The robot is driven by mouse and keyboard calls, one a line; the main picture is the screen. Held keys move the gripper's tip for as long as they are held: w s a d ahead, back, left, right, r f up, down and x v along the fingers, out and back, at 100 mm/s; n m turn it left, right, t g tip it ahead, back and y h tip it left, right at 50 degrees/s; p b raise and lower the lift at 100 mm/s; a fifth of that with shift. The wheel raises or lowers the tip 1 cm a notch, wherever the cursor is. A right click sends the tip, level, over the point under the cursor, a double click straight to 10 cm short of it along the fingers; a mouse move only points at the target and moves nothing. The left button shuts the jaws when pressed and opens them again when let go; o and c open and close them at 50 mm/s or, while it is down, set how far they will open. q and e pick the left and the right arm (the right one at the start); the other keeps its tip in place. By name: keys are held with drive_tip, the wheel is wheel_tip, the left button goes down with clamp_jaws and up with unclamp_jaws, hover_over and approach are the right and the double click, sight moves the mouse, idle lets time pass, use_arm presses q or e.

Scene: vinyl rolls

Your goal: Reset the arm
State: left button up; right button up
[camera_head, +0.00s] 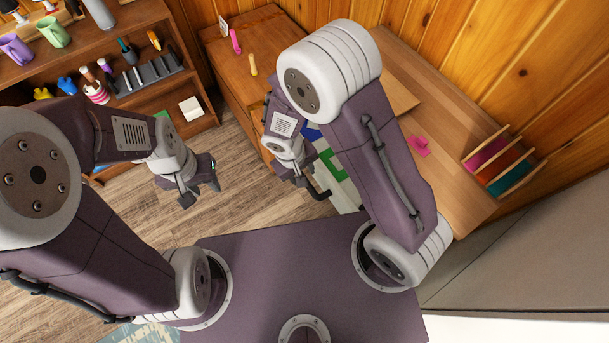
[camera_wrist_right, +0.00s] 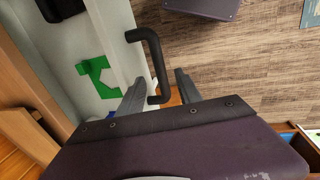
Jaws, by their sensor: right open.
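My left gripper (camera_head: 200,190) hangs over the wood floor in the head view. Its fingers look apart and nothing shows between them. My right gripper (camera_wrist_right: 160,88) is open in the right wrist view. A black bar handle (camera_wrist_right: 152,60) on a pale panel (camera_wrist_right: 115,30) shows just ahead of its fingers, with its lower end between the tips. I cannot tell whether they touch. In the head view the right gripper is small and partly hidden by my right arm, near the same handle (camera_head: 318,188).
A wooden bench (camera_head: 450,160) at right holds a pink piece (camera_head: 419,146) and a rack (camera_head: 500,165) of coloured pieces. A wooden shelf unit (camera_head: 150,85) with mugs and tools stands at upper left. Open floor (camera_head: 260,195) lies between my arms.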

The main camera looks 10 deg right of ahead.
drive_tip(key=r, duration=0.3)
drive_tip(key=shift+s+a+r, duration=0.15)
drive_tip(key=shift+a+r, duration=0.05)
drive_tip(key=shift+a, duration=0.1)
drive_tip(key=w+d+r+m, duration=0.3)
drive_tip(key=d+r+m, duration=0.3)
drive_tip(key=d, duration=0.5)
drive_tip(key=s+d+r+n+y, duration=0.1)
drive_tip(key=s+r+y, duration=0.1)
drive_tip(key=s, duration=0.5)
drive_tip(key=shift+d, duration=0.15)
